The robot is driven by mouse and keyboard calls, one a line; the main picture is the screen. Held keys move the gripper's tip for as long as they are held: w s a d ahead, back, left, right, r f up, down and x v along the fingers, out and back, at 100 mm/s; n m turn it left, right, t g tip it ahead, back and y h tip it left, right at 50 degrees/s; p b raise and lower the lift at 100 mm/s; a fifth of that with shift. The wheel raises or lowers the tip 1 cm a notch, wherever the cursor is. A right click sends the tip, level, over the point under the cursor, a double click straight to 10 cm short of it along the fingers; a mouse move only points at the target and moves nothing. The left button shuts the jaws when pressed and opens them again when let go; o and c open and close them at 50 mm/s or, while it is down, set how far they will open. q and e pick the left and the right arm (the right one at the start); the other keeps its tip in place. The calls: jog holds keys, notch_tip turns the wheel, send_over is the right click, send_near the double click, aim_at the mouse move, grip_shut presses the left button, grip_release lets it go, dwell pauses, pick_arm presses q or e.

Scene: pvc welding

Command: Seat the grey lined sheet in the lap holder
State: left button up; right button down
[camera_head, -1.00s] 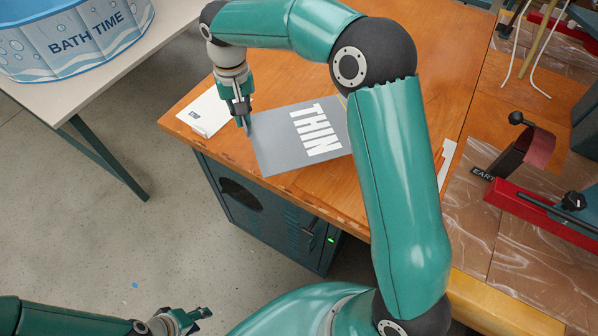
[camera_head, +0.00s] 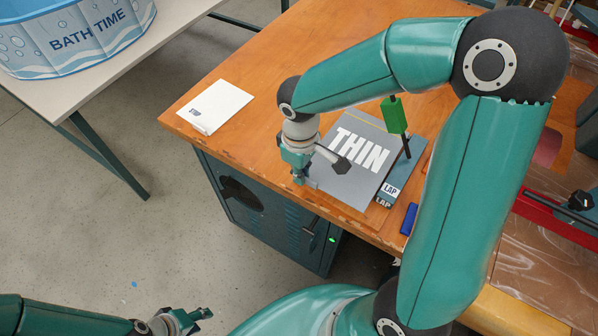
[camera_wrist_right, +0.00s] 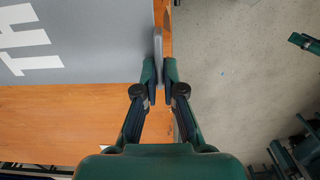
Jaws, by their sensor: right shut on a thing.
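The grey sheet (camera_head: 352,190), marked THIN in white, has a yellowish line near its far edge. It lies roughly flat over the bench, and it fills the upper left of the right wrist view (camera_wrist_right: 95,60). My right gripper (camera_head: 301,178) is shut on its near left edge; the fingertips also show in the wrist view (camera_wrist_right: 158,82). The lap holder (camera_head: 402,178), blue-grey with LAP labels, is at the sheet's right edge. I cannot tell whether the sheet is in it or only over it. My left gripper (camera_head: 203,322) is open and empty, low, away from the bench.
A green-handled tool (camera_head: 394,116) with a dark shaft stands at the holder. A white card (camera_head: 214,106) lies on the wooden bench (camera_head: 262,72). My right arm hides much of the bench's right side.

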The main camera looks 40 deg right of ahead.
jog(key=shift+w+d+r, duration=0.15)
jog(key=shift+d+r, duration=0.05)
jog(key=shift+d, duration=0.1)
jog(key=shift+f+b, duration=0.1)
jog(key=shift+b, duration=0.2)
jog(key=shift+w+f+b, duration=0.1)
jog(key=shift+f+b, duration=1.5)
jog(key=shift+f, duration=0.45)
jog(key=c, duration=1.2)
grip_release()
jog(key=shift+r, duration=0.1)
